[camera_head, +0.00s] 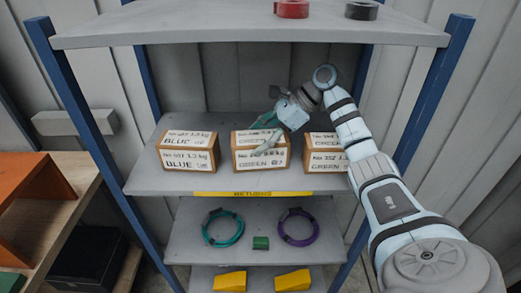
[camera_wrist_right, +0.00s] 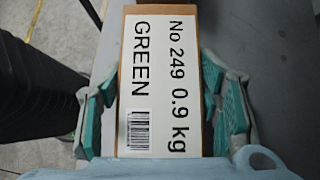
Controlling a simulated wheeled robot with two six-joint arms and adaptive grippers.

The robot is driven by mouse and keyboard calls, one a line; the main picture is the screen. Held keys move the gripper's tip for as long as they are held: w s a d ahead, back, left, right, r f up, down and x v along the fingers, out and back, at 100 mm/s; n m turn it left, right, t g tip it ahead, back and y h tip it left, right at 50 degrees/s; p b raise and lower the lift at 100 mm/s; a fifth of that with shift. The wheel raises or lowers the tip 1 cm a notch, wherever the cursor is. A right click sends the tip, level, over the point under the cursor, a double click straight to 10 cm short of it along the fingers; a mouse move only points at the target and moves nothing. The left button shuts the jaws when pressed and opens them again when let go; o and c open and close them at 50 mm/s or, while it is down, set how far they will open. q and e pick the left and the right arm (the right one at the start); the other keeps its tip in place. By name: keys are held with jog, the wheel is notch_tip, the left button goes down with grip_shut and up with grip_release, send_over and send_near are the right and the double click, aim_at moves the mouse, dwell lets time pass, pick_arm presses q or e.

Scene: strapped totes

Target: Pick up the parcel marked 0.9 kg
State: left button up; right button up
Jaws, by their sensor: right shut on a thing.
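The parcel marked "No 249 0.9 kg GREEN" (camera_wrist_right: 160,85) is a brown box with a white label and a barcode, seen from close up in the right wrist view. In the head view it is the middle box (camera_head: 261,160) on the middle shelf (camera_head: 230,182). My right gripper (camera_head: 266,133) reaches it from above and right. Its green finger pads (camera_wrist_right: 160,118) press on both sides of the box, shut on it. I cannot tell whether the box is clear of the shelf. My left gripper is not in view.
A box marked BLUE (camera_head: 188,153) stands to the left and another marked GREEN (camera_head: 322,156) close to the right. The top shelf (camera_head: 230,30) overhangs them. Blue posts (camera_head: 85,115) flank the rack. Lower shelves hold a green ring (camera_head: 223,228), a purple ring (camera_head: 297,227) and yellow items (camera_head: 230,281).

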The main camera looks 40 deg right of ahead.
grip_shut()
jog(key=shift+w+r, duration=0.1)
